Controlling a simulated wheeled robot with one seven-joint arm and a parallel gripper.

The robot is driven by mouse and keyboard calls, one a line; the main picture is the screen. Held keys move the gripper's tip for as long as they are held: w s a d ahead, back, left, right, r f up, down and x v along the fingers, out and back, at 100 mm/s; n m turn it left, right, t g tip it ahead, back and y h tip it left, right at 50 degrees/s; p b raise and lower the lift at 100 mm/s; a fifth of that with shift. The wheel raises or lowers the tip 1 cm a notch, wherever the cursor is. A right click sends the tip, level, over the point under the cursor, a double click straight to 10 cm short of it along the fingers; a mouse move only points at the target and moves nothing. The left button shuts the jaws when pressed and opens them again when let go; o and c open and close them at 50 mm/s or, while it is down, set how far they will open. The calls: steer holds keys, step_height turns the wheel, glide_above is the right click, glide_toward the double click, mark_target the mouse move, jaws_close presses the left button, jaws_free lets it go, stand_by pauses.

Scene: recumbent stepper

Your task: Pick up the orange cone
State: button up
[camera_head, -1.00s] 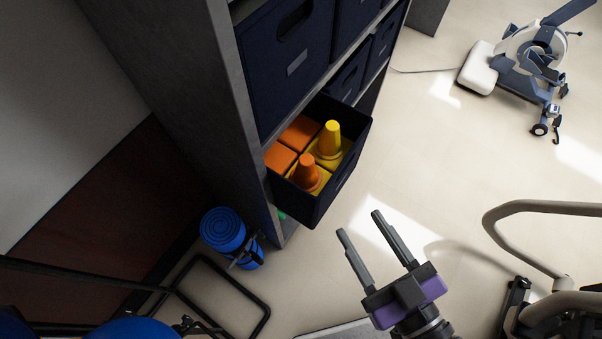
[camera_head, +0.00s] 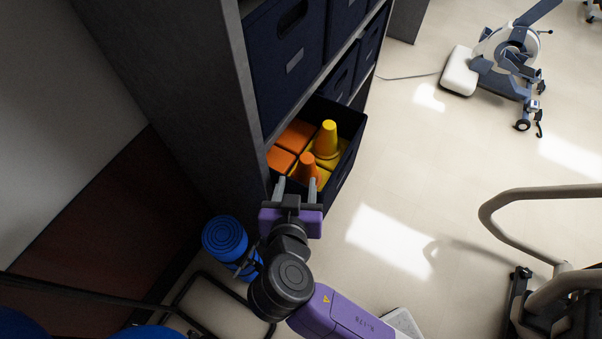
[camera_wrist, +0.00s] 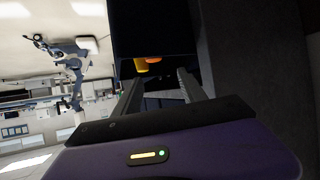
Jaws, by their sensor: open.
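The orange cone (camera_head: 308,167) stands in the open dark blue drawer bin (camera_head: 349,154), at its near end. A yellow cone (camera_head: 327,139) stands behind it. My gripper (camera_head: 295,184) is open at the bin's near edge, its two fingers pointing toward the orange cone. In the head view the fingertips overlap the cone's lower part; I cannot tell whether they touch it. In the wrist view the fingers (camera_wrist: 158,88) are apart with nothing between them. The orange cone (camera_wrist: 154,59) and the yellow cone (camera_wrist: 141,66) show small and dark beyond the fingertips.
Orange blocks (camera_head: 297,136) lie in the bin beside the cones. The grey shelf (camera_head: 205,100) rises at left with closed bins above. A blue rolled mat (camera_head: 226,240) stands below left. Exercise machines stand at right; the floor (camera_head: 410,170) between is clear.

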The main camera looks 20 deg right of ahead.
mark_target(306, 160)
steer(key=shift+m, duration=0.5)
steer(key=x, duration=0.8)
steer(key=d+p+x, duration=0.1)
steer(key=x, duration=0.3)
steer(key=shift+s+f, duration=0.2)
steer(key=shift+s, duration=0.2)
jaws_close()
